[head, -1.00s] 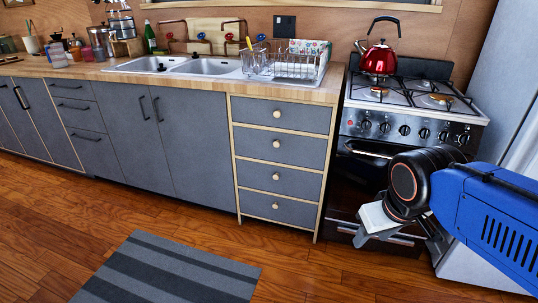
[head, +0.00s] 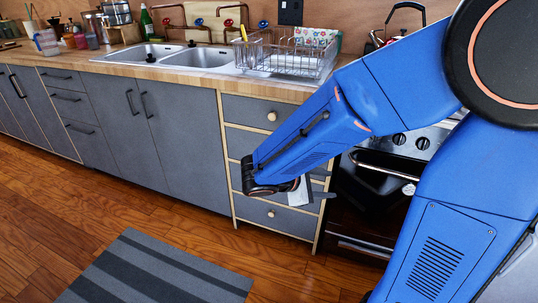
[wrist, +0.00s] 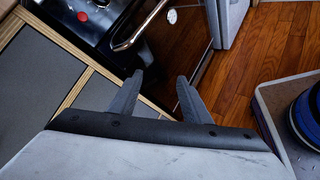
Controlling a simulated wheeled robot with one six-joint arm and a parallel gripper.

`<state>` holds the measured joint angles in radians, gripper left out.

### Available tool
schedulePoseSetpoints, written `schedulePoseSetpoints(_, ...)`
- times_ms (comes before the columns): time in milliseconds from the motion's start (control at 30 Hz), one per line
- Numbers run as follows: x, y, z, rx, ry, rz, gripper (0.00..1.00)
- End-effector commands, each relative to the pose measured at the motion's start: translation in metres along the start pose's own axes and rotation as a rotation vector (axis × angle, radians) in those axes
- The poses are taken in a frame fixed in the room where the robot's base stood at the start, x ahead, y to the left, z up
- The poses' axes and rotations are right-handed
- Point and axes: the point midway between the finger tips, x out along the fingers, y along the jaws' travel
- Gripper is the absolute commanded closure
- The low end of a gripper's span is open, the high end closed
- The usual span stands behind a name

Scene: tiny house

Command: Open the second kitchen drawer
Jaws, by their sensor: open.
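The stack of grey drawers (head: 280,222) stands between the sink cabinet and the stove, all its fronts closed flush. The second drawer from the top (head: 241,144) shows only in part in the head view. My arm covers its middle and its knob. The top drawer's round knob (head: 272,116) and the bottom drawer's knob (head: 271,213) are in sight. My gripper (wrist: 160,80) is open and empty in the wrist view. In the head view it is mostly hidden behind my wrist, in front of the lower drawers. A grey front with wood edging (wrist: 35,80) is left of the fingers.
The stove (head: 372,190) with its oven handle (head: 385,168) stands right of the drawers, close to my arm. It also shows at the top of the wrist view (wrist: 85,18). A striped mat (head: 160,270) lies on the floor.

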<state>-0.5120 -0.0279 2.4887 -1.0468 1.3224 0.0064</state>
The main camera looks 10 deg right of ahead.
Motion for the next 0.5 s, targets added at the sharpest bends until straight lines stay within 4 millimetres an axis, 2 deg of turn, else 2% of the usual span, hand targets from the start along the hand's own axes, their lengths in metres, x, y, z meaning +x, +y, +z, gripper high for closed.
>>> schedulePoseSetpoints(33,-0.004,0.007,-0.014,-0.057,-0.02,0.057,0.56)
schedulePoseSetpoints(167,-0.018,0.028,-0.049,-0.183,-0.062,0.211,0.56)
schedulePoseSetpoints(300,-0.04,0.044,-0.092,-0.311,-0.1,0.385,0.56)
schedulePoseSetpoints(500,-0.079,0.055,-0.157,-0.465,-0.13,0.628,0.56)
